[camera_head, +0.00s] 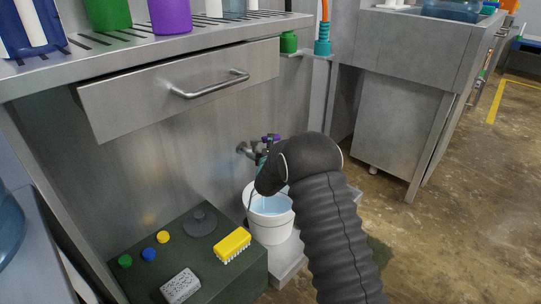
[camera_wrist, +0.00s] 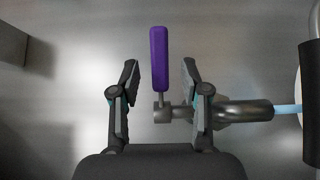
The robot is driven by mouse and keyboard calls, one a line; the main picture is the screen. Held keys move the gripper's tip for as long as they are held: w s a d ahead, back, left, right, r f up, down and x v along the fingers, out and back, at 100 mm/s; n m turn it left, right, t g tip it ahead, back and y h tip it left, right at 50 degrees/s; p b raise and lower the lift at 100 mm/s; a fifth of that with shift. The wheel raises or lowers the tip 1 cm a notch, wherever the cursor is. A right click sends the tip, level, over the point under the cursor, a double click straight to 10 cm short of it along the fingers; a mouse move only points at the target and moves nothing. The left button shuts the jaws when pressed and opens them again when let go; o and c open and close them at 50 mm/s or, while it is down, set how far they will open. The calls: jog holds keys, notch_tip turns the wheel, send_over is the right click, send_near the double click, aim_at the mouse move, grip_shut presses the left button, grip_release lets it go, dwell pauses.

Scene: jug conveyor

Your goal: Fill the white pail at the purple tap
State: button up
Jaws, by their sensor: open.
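The white pail (camera_head: 268,230) stands upright on a low metal ledge below the tap, with pale blue water (camera_head: 270,204) inside. The tap (camera_head: 245,150) sticks out of the metal wall and has a purple handle (camera_head: 270,137). In the wrist view, the purple handle (camera_wrist: 160,58) lies between the fingertips of my open gripper (camera_wrist: 160,68), with a gap on each side. A light blue strip of water (camera_wrist: 287,109) leaves the metal spout (camera_wrist: 245,110). In the head view, my arm hides most of the gripper and the stream.
A dark box (camera_head: 215,245) left of the pail carries a yellow brush (camera_head: 232,245), a grey sponge (camera_head: 181,286), a dark plug (camera_head: 200,222) and several coloured caps. A counter with a drawer (camera_head: 190,85) overhangs on the left. Floor (camera_head: 440,230) is clear at right.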

jog(key=s, duration=0.8)
